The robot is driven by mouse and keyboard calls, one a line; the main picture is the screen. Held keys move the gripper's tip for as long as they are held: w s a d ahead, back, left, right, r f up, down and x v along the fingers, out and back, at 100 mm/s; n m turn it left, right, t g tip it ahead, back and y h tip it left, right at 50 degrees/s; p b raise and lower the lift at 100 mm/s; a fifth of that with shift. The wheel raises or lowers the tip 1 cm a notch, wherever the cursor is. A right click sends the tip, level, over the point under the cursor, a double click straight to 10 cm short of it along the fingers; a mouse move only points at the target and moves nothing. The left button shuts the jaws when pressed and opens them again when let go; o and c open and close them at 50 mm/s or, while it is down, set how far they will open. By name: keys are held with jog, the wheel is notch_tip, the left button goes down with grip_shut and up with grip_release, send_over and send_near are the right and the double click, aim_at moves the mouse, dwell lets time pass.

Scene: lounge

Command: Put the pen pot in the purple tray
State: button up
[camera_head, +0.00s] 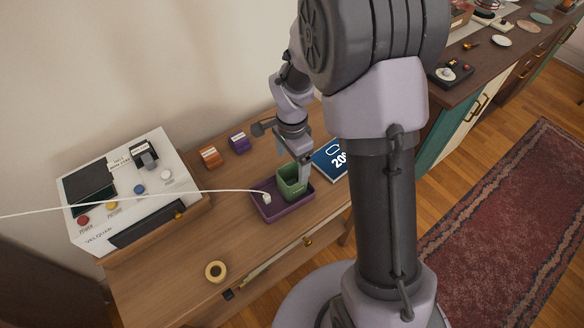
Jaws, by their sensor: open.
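The green, square pen pot (288,184) stands upright inside the purple tray (270,214), toward its right part, on the wooden desk. My gripper (301,176) points down at the pot, with a finger showing at its right rim. It is open; whether it touches the pot I cannot tell. My arm hides part of the view behind the gripper. A small white piece (267,199) shows at the tray's left part, where a white cable (190,194) ends.
A white console (150,205) with buttons stands at the left. An orange block (210,157) and a purple block (239,142) sit behind the tray. A blue book (330,160) lies right of it.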

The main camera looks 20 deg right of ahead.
jog(key=s+a+r+n+t+p, duration=0.1)
jog(key=s+r, duration=0.1)
jog(key=r, duration=0.6)
jog(key=s+a+r+n+t+p, duration=0.1)
jog(key=s+r+n, duration=0.1)
jog(key=r, duration=0.6)
jog(key=s+a+r+n+t+y, duration=0.1)
jog(key=s+a+r+n+t, duration=0.1)
jog(key=s+r+n, duration=0.2)
jog(key=s+a+r+n+t+y, duration=0.1)
jog(key=s+r+n, duration=0.2)
jog(key=s, duration=0.8)
notch_tip(320, 180, up, 2)
jog(key=shift+s+a+n+t, duration=0.3)
jog(key=shift+a+n+t, duration=0.1)
jog(key=shift+f+b, duration=0.75)
jog(key=shift+b, duration=0.25)
